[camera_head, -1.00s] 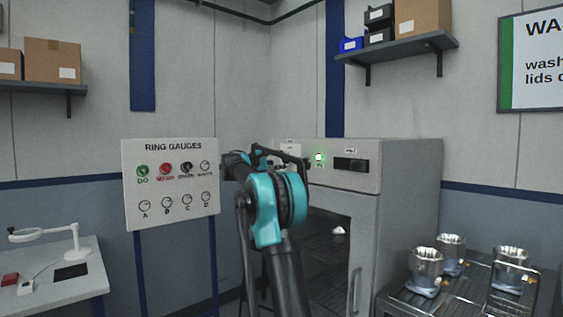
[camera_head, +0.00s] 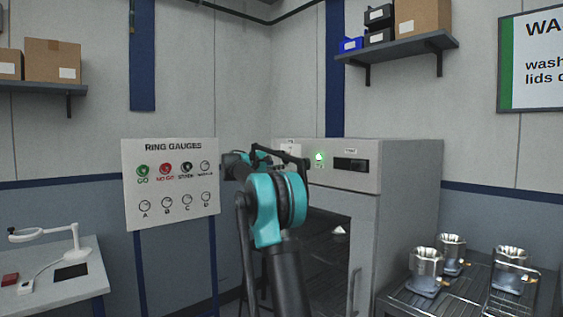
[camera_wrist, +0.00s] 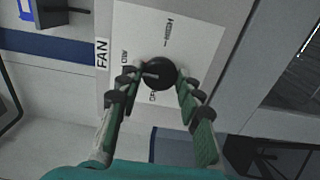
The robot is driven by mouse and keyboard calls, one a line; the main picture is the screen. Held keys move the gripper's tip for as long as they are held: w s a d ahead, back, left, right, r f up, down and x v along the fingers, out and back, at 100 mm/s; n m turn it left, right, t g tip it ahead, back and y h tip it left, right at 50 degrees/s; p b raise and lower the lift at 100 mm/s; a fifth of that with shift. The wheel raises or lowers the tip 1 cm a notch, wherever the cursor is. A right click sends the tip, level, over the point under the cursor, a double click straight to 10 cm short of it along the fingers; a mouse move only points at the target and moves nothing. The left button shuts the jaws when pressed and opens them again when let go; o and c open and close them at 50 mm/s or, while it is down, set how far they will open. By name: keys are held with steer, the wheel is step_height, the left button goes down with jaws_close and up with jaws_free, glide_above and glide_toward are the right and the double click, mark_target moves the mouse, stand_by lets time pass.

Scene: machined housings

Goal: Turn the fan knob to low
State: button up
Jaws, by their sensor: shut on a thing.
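The black fan knob (camera_wrist: 161,72) sits on a white plate (camera_wrist: 140,25) marked FAN, seen turned sideways in the wrist view. My gripper (camera_wrist: 159,80) is shut on the knob, one finger on each side. A short white pointer mark on the knob points left, roughly between the small label nearest FAN, which looks like LOW, and the lower label, which looks like OFF. A third label stands above the knob. The small print is blurred. In the head view my arm hides the knob and fingertips in front of the grey cabinet's (camera_head: 408,170) upper panel.
The cabinet front has a green light (camera_head: 320,157) and a dark display (camera_head: 351,165). A RING GAUGES board (camera_head: 170,185) stands just left of my arm. A rack (camera_head: 455,300) with metal housings is at right, a bench (camera_head: 65,290) at left.

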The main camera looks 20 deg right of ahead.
steer(key=o, duration=1.1)
steer(key=shift+o, duration=0.2)
steer(key=shift+a, duration=0.1)
steer(key=v, duration=1.1)
steer(key=shift+s+a, duration=0.15)
steer(key=shift+a, duration=0.25)
